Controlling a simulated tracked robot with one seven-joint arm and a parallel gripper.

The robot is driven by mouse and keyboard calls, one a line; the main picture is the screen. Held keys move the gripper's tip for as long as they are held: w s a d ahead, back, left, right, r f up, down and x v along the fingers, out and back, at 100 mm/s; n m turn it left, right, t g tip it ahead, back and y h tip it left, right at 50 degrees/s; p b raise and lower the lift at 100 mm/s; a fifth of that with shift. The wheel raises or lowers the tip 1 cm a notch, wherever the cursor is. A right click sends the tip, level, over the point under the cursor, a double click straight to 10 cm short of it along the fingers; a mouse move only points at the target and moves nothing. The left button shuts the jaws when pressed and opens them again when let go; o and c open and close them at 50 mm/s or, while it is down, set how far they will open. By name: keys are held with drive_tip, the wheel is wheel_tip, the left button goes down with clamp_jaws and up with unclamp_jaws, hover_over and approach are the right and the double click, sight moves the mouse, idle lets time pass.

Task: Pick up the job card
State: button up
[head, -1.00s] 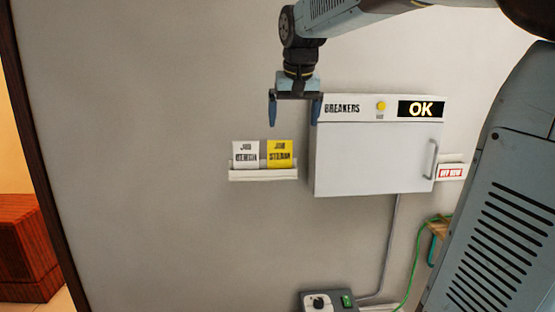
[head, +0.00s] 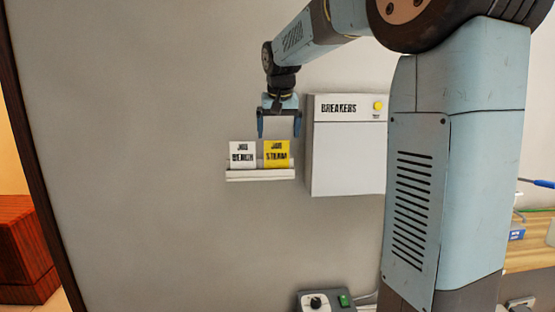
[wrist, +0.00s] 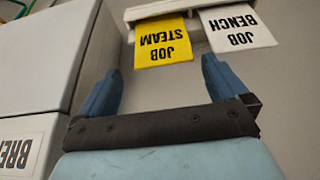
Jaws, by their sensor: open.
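Two job cards stand side by side in a white wall holder (head: 260,175). The left one is a white card (head: 242,155) reading "JOB BENCH". The right one is a yellow card (head: 277,154) reading "JOB STEAM". My gripper (head: 279,136) is open and points down, at the top of the yellow card in the head view. In the wrist view the picture is upside down; the yellow card (wrist: 163,42) shows beyond and between the open fingers (wrist: 160,85), and the white card (wrist: 238,27) is to its right. Nothing is between the fingers.
A white breaker box (head: 345,150) with a yellow button (head: 378,105) is on the wall just right of the holder. A grey unit with a green switch (head: 344,300) sits low. My arm hides the box's right part. The wall left of the holder is clear.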

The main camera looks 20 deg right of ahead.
sight(277, 141)
drive_tip(key=shift+x, duration=2.95)
drive_tip(key=shift+a, duration=0.2)
drive_tip(key=shift+c, duration=0.4)
drive_tip(key=shift+r, duration=0.1)
drive_tip(key=c, duration=0.8)
drive_tip(key=shift+r, duration=0.15)
